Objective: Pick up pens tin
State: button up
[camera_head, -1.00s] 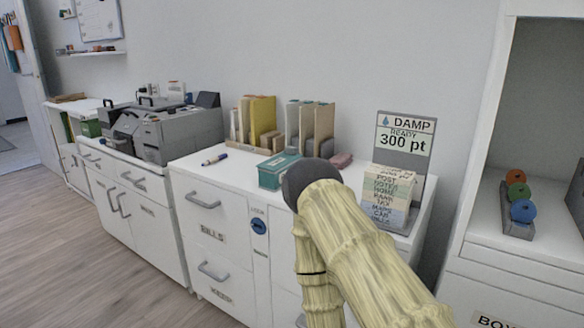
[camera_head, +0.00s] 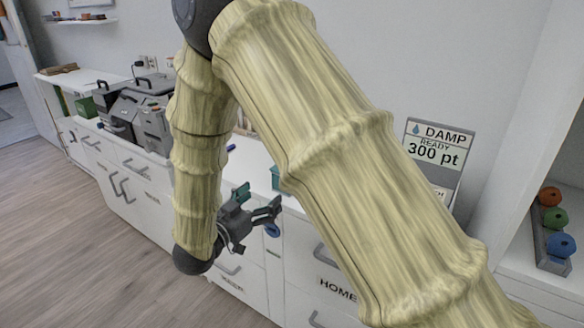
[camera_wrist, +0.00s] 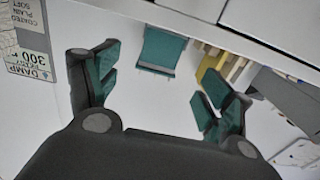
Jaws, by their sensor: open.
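A teal tin, which I take for the pens tin, stands on the white desk top. In the head view only a sliver of the tin (camera_head: 276,178) shows beside my arm, which hides the rest. In the wrist view the tin (camera_wrist: 163,50) shows whole, ahead of the fingers and roughly centred between them; its label is not readable. My gripper (camera_head: 258,204) is open and empty at the desk's front side, to the left of the tin in the head view. Its two dark fingers with teal pads (camera_wrist: 160,90) stand wide apart in the wrist view, not touching the tin.
The damp sign (camera_head: 436,146) stands at the right of the desk. Yellow and white upright files (camera_wrist: 238,72) are near the tin. A grey machine (camera_head: 140,112) sits at the left. A rack with coloured balls (camera_head: 553,240) is on the right shelf.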

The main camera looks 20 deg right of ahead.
jog(key=x, duration=0.6)
jog(key=shift+s+d+r+b, duration=0.1)
jog(key=shift+b, duration=0.25)
jog(key=shift+w+b+x, duration=0.25)
jog(key=shift+b+x, duration=0.25)
jog(key=shift+x, duration=1.9)
jog(key=c, duration=1.5)
